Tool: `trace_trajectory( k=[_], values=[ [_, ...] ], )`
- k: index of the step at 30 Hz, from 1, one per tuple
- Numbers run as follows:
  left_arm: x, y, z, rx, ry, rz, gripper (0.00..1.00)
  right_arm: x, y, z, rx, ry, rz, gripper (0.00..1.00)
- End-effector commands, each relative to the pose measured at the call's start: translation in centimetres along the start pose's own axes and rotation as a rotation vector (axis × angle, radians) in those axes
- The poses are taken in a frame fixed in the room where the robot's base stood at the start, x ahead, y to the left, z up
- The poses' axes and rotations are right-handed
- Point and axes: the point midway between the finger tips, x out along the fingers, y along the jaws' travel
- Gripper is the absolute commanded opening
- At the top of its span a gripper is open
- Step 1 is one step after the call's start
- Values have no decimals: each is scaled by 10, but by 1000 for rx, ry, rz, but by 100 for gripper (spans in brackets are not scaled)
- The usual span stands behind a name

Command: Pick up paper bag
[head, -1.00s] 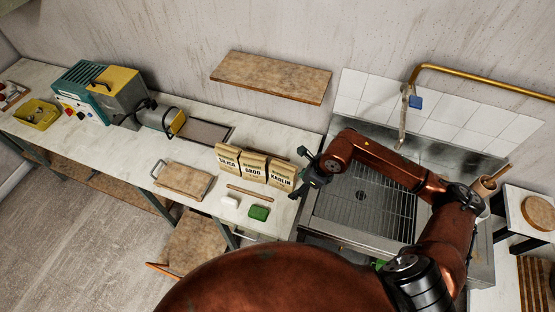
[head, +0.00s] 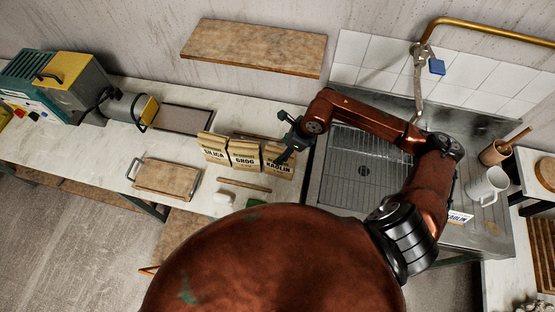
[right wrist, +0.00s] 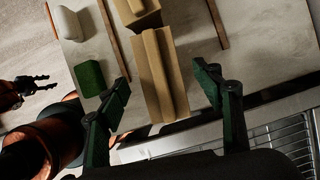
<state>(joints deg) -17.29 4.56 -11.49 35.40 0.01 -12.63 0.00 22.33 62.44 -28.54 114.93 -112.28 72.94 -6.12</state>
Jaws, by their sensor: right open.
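Three tan paper bags stand in a row on the counter, lettered SILICA (head: 213,148), GROG (head: 243,156) and KAOLIN (head: 277,164). My right gripper (head: 287,150) is open at the KAOLIN bag, covering part of its upper right side. In the right wrist view, a paper bag (right wrist: 160,75) lies between the spread fingers of my right gripper (right wrist: 163,78), with visible gaps on both sides. Part of another bag (right wrist: 136,10) shows beyond it. A dark gripper, apparently my left one (right wrist: 22,88), shows small at the left edge; its jaw state is unclear.
The sink (head: 365,170) lies right of the bags. A wooden stick (head: 244,185), a white block (head: 223,199) and a green block (head: 256,203) lie in front. A wooden board (head: 166,178) lies to the left. A shelf (head: 255,50) hangs above.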

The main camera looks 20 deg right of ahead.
Motion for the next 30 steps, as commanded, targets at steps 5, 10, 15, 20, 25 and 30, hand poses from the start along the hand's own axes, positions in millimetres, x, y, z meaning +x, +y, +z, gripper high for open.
trace_trajectory(
  k=[5,10,15,20,25,30],
  values=[
    [-1,0,-3,1,4,0,40,17,1,2,-2,0,4,60],
    [-5,0,-4,0,5,0,40,34,2,5,-7,-1,6,60],
    [-14,-1,-5,0,6,0,40,58,2,4,-6,0,7,60],
    [-15,-1,-6,0,7,-1,40,77,1,2,-6,0,4,60],
    [-15,-1,-6,0,7,-1,40,81,0,1,-6,0,2,60],
    [-15,-1,-6,0,7,-1,40,80,0,1,-5,0,2,60]
  ],
)
